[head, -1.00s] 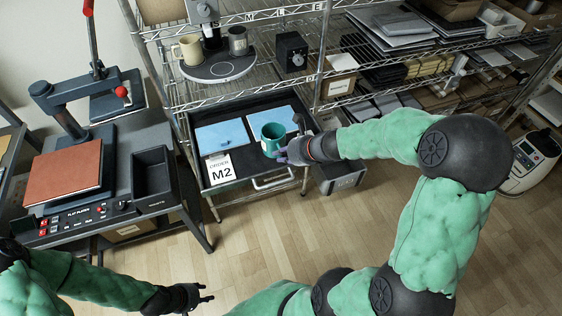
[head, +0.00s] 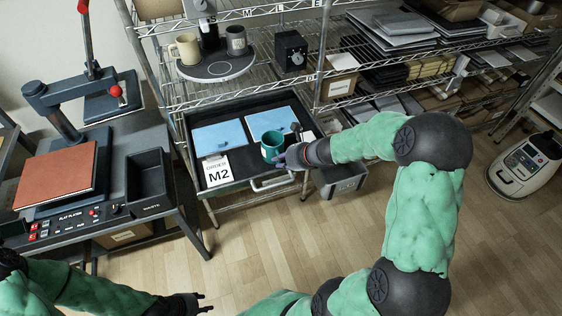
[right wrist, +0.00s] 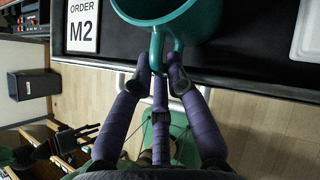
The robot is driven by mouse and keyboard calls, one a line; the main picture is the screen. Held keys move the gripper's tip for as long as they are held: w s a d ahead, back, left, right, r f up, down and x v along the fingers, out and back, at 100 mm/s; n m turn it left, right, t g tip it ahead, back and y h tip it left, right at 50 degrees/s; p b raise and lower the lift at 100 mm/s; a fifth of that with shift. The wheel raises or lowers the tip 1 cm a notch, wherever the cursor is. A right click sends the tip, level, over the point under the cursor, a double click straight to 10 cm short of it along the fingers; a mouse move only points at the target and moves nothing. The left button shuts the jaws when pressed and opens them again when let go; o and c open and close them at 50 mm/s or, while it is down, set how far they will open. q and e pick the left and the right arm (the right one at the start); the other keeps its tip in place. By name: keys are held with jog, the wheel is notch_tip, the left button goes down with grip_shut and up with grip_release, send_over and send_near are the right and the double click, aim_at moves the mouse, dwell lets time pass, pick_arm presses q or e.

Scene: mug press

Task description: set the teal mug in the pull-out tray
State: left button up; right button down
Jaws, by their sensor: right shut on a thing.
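The teal mug (head: 272,145) is upright over the front right part of the pull-out tray (head: 238,184), beside an order card (head: 217,171) marked M2. My right gripper (head: 281,158) is shut on the mug's handle. In the right wrist view, purple fingers (right wrist: 160,72) close around the handle of the mug (right wrist: 185,22). I cannot tell whether the mug's base touches the tray floor; the body hides it. My left gripper (head: 207,301) is empty and open, low in the head view, away from the tray.
Two blue pads (head: 220,136) lie at the back of the tray. Above it, a cream mug (head: 186,48) and a grey mug (head: 236,40) stand on a round plate (head: 217,67). The press (head: 60,175) stands left. The floor in front is clear.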

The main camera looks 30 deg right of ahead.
jog(key=shift+f, duration=0.15)
jog(key=c, duration=1.2)
grip_release()
jog(key=shift+c, duration=0.2)
